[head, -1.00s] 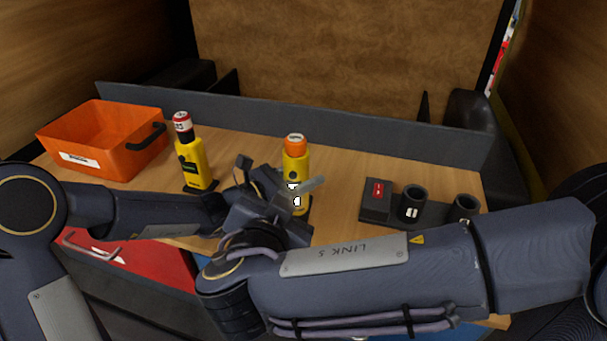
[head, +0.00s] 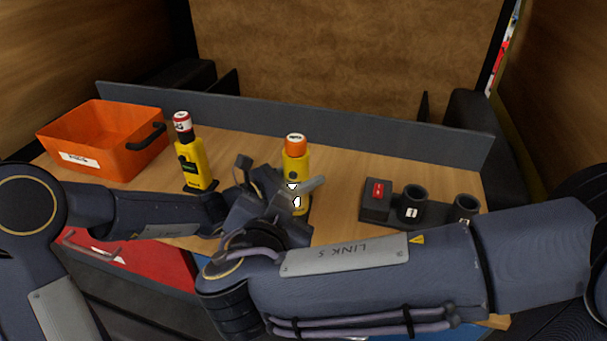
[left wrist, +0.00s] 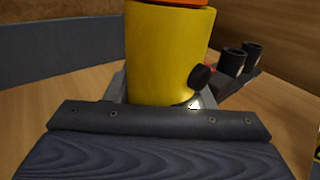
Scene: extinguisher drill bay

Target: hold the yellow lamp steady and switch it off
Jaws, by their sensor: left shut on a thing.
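The yellow lamp (head: 295,165) with an orange cap stands upright on the wooden bench, right of my left gripper's body. My left gripper (head: 290,184) is shut on its lower body; a pale grey finger crosses in front of it. In the left wrist view the lamp's yellow body (left wrist: 165,50) fills the middle, with a round black knob (left wrist: 201,77) on its right side and a small white patch below. The lamp's foot is mostly hidden.
Another yellow item (head: 195,165) with a red and white top stands to the left. An orange bin (head: 100,145) is at the far left. A dark holder (head: 428,214) with two round cups and a red label is at right. A grey ledge (head: 290,117) closes the bench's back.

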